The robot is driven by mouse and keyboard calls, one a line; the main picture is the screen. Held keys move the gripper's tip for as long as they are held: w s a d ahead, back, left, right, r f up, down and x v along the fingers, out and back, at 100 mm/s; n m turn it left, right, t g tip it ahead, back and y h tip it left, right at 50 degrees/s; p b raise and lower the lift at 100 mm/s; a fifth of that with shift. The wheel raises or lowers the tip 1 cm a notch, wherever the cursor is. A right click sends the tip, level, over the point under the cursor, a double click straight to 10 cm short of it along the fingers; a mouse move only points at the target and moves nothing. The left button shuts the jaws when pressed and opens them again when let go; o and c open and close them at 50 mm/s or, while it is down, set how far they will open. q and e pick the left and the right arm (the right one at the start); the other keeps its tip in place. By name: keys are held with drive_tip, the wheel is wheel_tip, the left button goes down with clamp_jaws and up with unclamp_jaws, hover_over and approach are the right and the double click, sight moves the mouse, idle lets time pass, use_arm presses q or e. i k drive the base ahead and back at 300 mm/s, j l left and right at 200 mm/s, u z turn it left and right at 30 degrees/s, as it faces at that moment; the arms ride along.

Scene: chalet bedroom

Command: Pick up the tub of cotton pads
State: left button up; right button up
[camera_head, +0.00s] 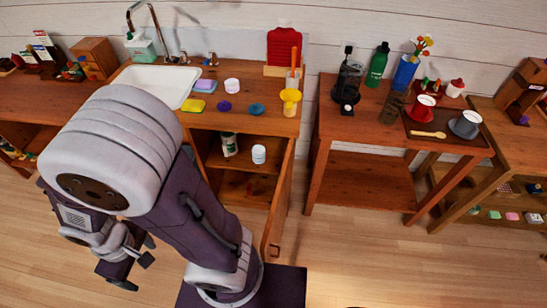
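A small white tub with a bluish label (258,154) stands upright on the shelf inside the open cabinet under the sink counter. Another small white round container (232,86) stands on the counter right of the basin. I cannot read either label, so I cannot tell which holds cotton pads. My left gripper (138,272) hangs low at the left, in front of the cabinets and well away from both containers. Its fingers look apart, with nothing between them. My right gripper is out of view.
A green-and-white can (229,144) stands left of the tub on the shelf. The cabinet door (276,205) stands open on the right side. Sponges and a yellow cup (290,100) are on the counter. A wooden table (345,127) stands to the right; the floor before it is clear.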

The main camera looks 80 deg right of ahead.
sight(258, 150)
drive_tip(key=i+l+z, duration=0.1)
drive_tip(key=z, duration=0.35)
drive_tip(key=i+z, duration=0.2)
drive_tip(key=z, duration=0.25)
drive_tip(key=i+z, duration=0.15)
drive_tip(key=z, duration=0.35)
drive_tip(key=i+j+z, duration=0.15)
drive_tip(key=z, duration=0.3)
drive_tip(key=i+j+z, duration=0.15)
drive_tip(key=z, duration=0.3)
drive_tip(key=i+j+z, duration=0.1)
drive_tip(key=z, duration=0.3)
drive_tip(key=i+j+z, duration=0.25)
drive_tip(key=z, duration=0.15)
drive_tip(key=i, duration=0.05)
